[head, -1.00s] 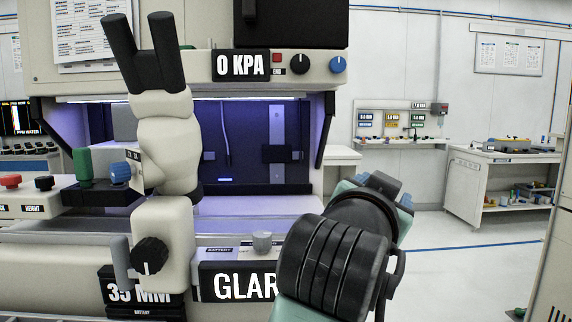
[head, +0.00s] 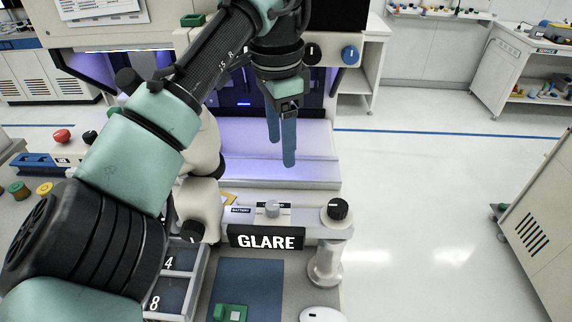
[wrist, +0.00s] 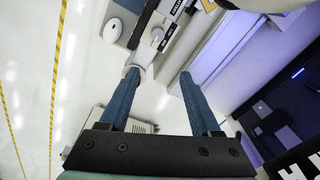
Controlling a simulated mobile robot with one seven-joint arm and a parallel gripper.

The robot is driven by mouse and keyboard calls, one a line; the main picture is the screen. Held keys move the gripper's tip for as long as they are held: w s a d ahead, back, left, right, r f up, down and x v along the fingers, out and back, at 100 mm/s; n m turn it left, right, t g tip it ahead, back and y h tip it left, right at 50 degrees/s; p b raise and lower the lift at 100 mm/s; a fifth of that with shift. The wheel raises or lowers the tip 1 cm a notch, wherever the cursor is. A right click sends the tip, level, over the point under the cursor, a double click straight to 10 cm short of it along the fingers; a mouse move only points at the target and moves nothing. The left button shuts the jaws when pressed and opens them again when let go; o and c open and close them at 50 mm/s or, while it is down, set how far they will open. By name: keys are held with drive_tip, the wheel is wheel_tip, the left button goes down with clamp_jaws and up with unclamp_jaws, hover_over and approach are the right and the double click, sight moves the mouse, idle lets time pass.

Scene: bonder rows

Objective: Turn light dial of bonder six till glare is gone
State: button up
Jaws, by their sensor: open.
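A bonder stands in the middle of the head view. Its front bar carries a black sign reading GLARE (head: 265,238). A black dial with a white mark (head: 337,209) sits at the bar's right end, above a pale post. A grey knob (head: 272,208) sits behind the sign, by a BATTERY label. I cannot read which is the light dial, nor the bonder's number. My gripper (head: 281,155) points down with blue fingers apart and empty, above and behind the bar, touching neither dial. In the wrist view the fingers (wrist: 159,74) are spread, with the bar beyond them.
A black dial (head: 312,53) and a blue dial (head: 349,55) are higher on the bonder. Below the bar are a blue mat (head: 247,285), a green block (head: 230,312) and a white rounded object (head: 322,314). A grey cabinet (head: 537,235) stands right; the floor between is open.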

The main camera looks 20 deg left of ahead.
sight(272, 205)
drive_tip(key=shift+g, duration=0.4)
drive_tip(key=f, duration=0.4)
drive_tip(key=a+f, duration=0.1)
drive_tip(key=f, duration=0.4)
drive_tip(key=s+f+p, duration=0.1)
drive_tip(key=f, duration=0.4)
drive_tip(key=shift+s+a, duration=0.1)
drive_tip(key=shift+a, duration=0.2)
drive_tip(key=shift+c, duration=0.2)
drive_tip(key=shift+r, duration=0.1)
clamp_jaws()
